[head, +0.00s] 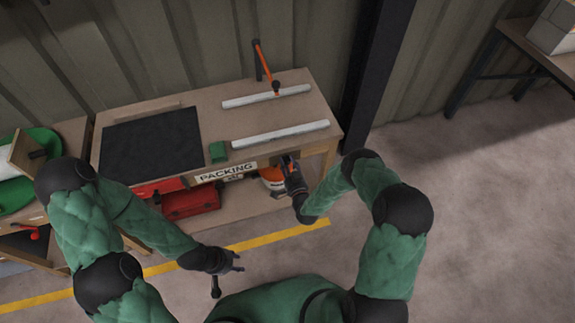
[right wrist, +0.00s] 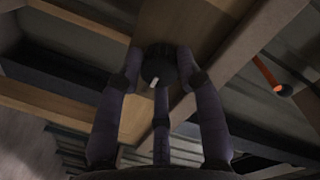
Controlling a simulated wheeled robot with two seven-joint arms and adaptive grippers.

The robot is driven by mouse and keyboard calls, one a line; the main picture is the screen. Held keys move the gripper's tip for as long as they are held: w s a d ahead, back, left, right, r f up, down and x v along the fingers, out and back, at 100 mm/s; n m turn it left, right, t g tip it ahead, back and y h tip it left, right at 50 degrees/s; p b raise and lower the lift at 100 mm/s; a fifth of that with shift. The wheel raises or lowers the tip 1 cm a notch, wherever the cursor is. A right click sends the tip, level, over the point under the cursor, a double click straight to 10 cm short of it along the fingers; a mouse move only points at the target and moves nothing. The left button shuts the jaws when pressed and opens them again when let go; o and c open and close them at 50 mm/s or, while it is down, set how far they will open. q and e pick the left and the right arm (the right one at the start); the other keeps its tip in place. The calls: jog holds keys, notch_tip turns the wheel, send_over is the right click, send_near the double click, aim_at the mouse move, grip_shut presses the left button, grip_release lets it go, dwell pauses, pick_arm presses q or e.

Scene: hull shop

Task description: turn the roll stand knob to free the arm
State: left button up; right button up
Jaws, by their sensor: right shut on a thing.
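In the right wrist view my right gripper (right wrist: 158,82) has its fingers closed around a dark round knob (right wrist: 155,62) with a small white mark, against a wooden part. In the head view this gripper (head: 288,165) is at the front right edge of the packing bench, and the knob is hidden there. The orange arm (head: 265,66) with black ends slants over the back of the bench. An orange bar with a dark tip (right wrist: 268,75) shows in the right wrist view. My left gripper (head: 230,268) is open and empty above the floor in front of the bench.
The packing bench (head: 200,98) bears a black mat (head: 150,143), two whitish bars (head: 280,134) and a green block (head: 218,152). A red toolbox (head: 192,203) and an orange and white container (head: 272,180) are below. A dark pillar (head: 375,75) stands right; floor there is clear.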

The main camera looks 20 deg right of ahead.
jog(key=shift+w+d+r, duration=0.1)
jog(key=shift+w+r, duration=0.1)
jog(key=shift+r, duration=0.1)
jog(key=o, duration=1.1)
jog(key=shift+s, duration=0.1)
jog(key=shift+o, duration=0.2)
jog(key=shift+f, duration=0.1)
jog(key=shift+s, duration=0.6)
jog(key=s, duration=1)
jog(key=shift+s+d+r, duration=0.2)
jog(key=shift+s+r, duration=0.2)
jog(key=shift+r, duration=0.05)
